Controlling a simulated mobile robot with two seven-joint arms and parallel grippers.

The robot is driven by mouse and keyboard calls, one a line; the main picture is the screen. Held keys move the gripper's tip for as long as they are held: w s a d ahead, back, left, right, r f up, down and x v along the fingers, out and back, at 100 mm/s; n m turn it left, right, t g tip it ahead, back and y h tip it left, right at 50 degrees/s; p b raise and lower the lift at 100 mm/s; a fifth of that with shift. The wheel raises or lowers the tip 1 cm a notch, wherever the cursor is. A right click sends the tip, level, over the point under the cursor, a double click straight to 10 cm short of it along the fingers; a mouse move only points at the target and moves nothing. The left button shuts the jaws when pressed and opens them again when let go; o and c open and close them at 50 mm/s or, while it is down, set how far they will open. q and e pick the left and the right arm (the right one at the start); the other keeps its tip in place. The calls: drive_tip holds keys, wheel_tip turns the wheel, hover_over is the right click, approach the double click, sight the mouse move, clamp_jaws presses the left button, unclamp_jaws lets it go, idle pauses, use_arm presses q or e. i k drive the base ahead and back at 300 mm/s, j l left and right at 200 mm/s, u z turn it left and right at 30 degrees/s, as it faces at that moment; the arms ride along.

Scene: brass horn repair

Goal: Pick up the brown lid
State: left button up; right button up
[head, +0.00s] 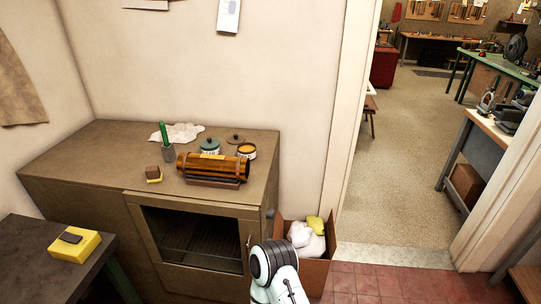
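The brown lid (235,138) is a small round disc with a knob. It lies flat on top of the brown cabinet (105,150), toward its back right. It is just behind an open-looking jar with an amber top (247,151) and right of a jar with a teal lid (210,145). An amber cylinder on a brown rack (213,168) is in front of them. No gripper fingers show in the head view. Only a white and black link of one of my arms shows at the bottom centre, well below and in front of the lid.
A green-handled tool in a cup (168,153), a crumpled white cloth (182,132) and a small brown and yellow block (153,174) are on the cabinet. A cardboard box (318,271) with cloths is on the floor to its right. A doorway opens at right.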

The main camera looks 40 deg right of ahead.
sight(236, 140)
drive_tip(key=k+z, duration=0.15)
drive_tip(key=z, duration=1.15)
